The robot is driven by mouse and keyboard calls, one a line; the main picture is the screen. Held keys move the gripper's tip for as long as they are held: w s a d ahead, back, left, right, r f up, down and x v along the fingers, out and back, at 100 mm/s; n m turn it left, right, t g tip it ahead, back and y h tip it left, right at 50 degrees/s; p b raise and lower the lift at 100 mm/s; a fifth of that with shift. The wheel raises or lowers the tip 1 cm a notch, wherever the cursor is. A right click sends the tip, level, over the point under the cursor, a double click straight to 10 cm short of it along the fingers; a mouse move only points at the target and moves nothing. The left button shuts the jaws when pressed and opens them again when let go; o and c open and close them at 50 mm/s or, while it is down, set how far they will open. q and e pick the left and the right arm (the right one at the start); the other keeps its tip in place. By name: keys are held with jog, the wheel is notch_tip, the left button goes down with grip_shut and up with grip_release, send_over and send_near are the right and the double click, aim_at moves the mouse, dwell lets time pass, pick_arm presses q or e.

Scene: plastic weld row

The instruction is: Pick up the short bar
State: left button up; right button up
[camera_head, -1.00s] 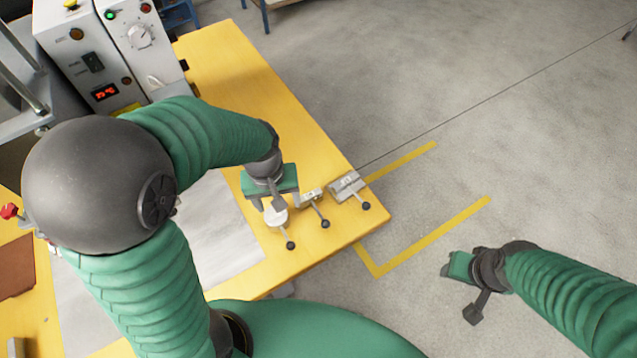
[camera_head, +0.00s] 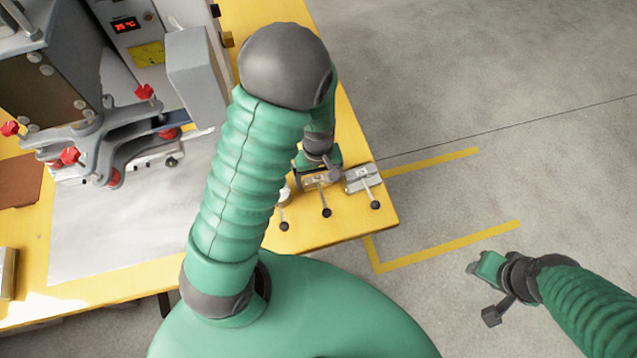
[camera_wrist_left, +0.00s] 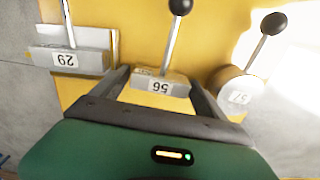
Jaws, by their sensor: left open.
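The short bar (camera_head: 318,181) looks to be the middle of three metal pieces near the table's right corner. It is a small grey block with a white label and a thin, black-knobbed handle, and it also shows in the left wrist view (camera_wrist_left: 147,84). My left gripper (camera_head: 317,172) is open right over it. In the left wrist view its two fingers stand on either side of the bar; contact cannot be told. My right gripper (camera_head: 473,268) is off to the right over the floor, and its jaw opening is unclear.
A wider labelled metal block (camera_head: 363,178) lies right of the bar, and a round labelled piece (camera_wrist_left: 234,87) lies on its other side, both with knobbed handles. The yellow table (camera_head: 350,222) ends close by. A machine with red knobs (camera_head: 145,91) stands at the left.

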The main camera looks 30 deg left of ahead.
pick_arm(q)
jog(key=shift+f, duration=0.25)
jog(key=shift+d+r, duration=0.1)
jog(key=shift+d, duration=0.05)
jog(key=shift+c, duration=0.2)
jog(key=shift+c, duration=1.1)
jog(key=c, duration=1.2)
